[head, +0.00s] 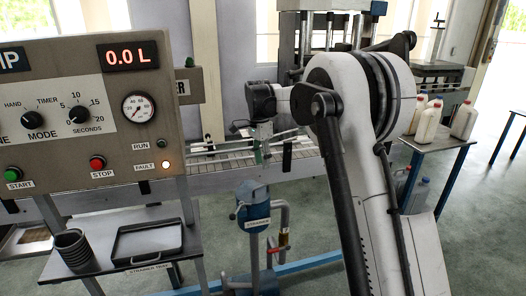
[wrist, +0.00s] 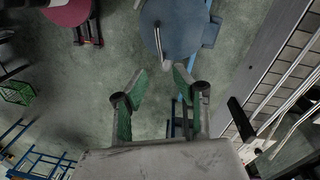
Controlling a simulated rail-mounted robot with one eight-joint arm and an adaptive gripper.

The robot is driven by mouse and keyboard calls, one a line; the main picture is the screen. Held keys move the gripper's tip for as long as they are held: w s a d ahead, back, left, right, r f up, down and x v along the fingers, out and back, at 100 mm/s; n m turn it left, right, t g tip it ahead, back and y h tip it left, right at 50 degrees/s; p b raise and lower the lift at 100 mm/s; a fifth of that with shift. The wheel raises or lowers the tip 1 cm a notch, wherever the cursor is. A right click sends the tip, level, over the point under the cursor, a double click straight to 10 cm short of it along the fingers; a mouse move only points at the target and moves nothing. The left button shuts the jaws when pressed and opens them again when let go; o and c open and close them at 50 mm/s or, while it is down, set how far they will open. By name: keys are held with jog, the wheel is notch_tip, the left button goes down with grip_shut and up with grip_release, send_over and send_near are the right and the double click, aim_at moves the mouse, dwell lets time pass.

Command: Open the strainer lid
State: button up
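The blue strainer (head: 254,212) stands upright below the conveyor in the head view, with its round lid on top and a light label on its front. In the wrist view the round blue lid (wrist: 180,28) lies at the top, with a thin metal bar (wrist: 158,42) over it. My gripper (wrist: 158,84) is open and empty, its two green-padded fingers apart and short of the lid in the picture. In the head view my gripper (head: 260,148) is small and partly unclear, above the strainer at conveyor height.
The conveyor (head: 215,165) runs behind the strainer and along the right of the wrist view. A control panel (head: 90,110) stands at left, above a shelf with a dark basket (head: 72,248) and tray (head: 145,243). Pipes with a red valve handle (head: 278,249) stand beside the strainer.

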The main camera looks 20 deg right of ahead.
notch_tip(320, 180, up, 6)
jog(key=s+a+r+n+t+b, duration=0.1)
jog(key=s+r+n, duration=0.1)
jog(key=s, duration=0.4)
jog(key=s+a+r+n+t+b, duration=0.1)
jog(key=s+a+r+n, duration=0.1)
jog(key=s, duration=0.4)
jog(key=shift+s+r+n+t, duration=0.35)
jog(key=shift+r+n, duration=0.15)
jog(key=shift+r, duration=0.1)
